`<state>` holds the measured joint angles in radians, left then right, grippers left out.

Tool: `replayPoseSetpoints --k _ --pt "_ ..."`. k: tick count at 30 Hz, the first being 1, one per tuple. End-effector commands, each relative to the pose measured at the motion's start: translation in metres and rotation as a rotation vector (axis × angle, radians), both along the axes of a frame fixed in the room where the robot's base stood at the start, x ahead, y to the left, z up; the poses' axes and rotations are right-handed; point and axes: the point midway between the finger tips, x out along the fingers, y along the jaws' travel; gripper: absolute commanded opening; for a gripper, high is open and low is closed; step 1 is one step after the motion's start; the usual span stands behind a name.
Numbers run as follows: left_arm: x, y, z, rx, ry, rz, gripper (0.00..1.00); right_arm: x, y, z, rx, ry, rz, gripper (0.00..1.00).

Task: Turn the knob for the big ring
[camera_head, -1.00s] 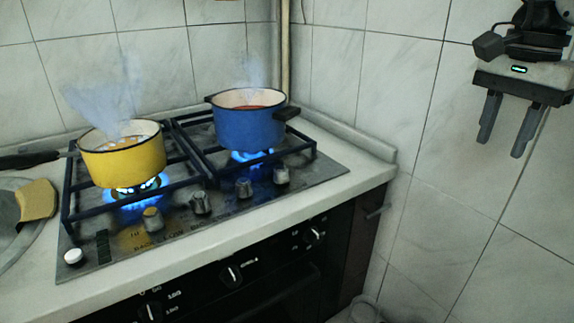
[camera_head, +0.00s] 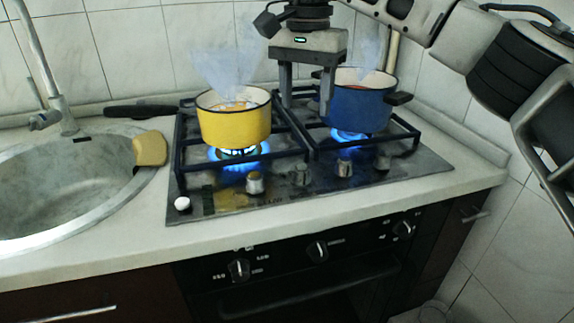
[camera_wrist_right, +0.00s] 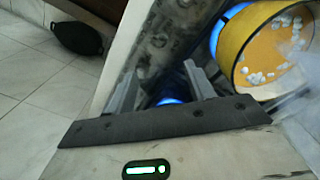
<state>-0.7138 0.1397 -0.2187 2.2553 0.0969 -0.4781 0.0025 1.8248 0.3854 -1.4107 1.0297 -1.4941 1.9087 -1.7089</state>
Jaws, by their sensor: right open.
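The hob (camera_head: 225,205) has a row of several knobs along its front: a left knob (camera_head: 255,183), then a second knob (camera_head: 300,174), a third (camera_head: 345,167) and a right one (camera_head: 383,160). Blue flames burn under the yellow pot (camera_head: 235,127) and the blue pot (camera_head: 358,108). I cannot tell which knob serves the big ring. My right gripper (camera_head: 306,104) is open and empty, pointing down above the hob between the pots, apart from the knobs. Its fingers also show in the right wrist view (camera_wrist_right: 162,90), beside the yellow pot (camera_wrist_right: 233,38). My left gripper is out of view.
Steam rises from both pots. The yellow pot's dark handle (camera_head: 140,111) reaches left. A sink (camera_head: 60,195) and yellow sponge (camera_head: 150,149) are at left. Oven knobs (camera_head: 317,250) sit below the counter. The counter's front strip (camera_head: 300,222) is clear.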

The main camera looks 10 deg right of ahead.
Motion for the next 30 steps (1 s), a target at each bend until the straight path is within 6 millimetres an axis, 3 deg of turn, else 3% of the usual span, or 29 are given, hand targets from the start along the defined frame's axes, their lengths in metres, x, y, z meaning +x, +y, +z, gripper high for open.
replayPoseSetpoints --k 3,15,21,30 --pt "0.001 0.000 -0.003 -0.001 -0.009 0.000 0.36 0.000 0.001 -0.029 -0.001 0.003 0.004 0.54" --pt "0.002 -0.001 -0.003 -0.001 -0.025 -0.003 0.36 0.000 0.003 -0.111 -0.001 0.003 0.005 0.54" --pt "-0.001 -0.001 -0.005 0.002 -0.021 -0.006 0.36 0.000 0.003 -0.132 -0.001 0.001 0.005 0.54" --pt "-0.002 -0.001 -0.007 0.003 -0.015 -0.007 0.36 0.001 0.003 -0.137 -0.001 0.000 0.005 0.54"
